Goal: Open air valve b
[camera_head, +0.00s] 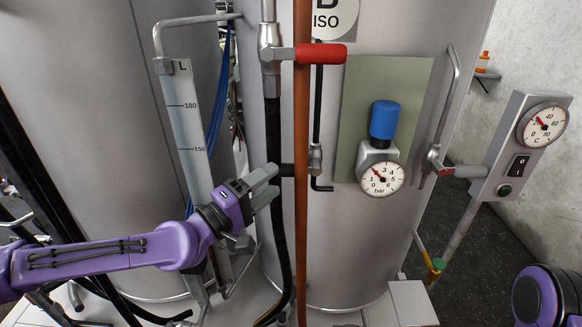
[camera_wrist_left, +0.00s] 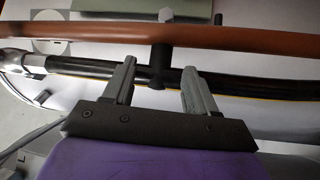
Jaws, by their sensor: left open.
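The drum B (camera_head: 400,30) carries the label "B ISO". My left gripper (camera_head: 272,184) is open and well below the lever, beside the black hose. In the left wrist view, my left gripper (camera_wrist_left: 158,70) has its fingers apart, with a black tee piece (camera_wrist_left: 160,60) of the hose seen between them. Whether they touch it I cannot tell. My right gripper is out of view.
A copper-brown pipe (camera_head: 302,200) runs upright in front of the drum and crosses the wrist view. A blue-capped regulator (camera_head: 384,120) with a bar gauge (camera_head: 381,178) is to the right. A level scale (camera_head: 186,130) stands left. A switch box (camera_head: 510,150) is far right.

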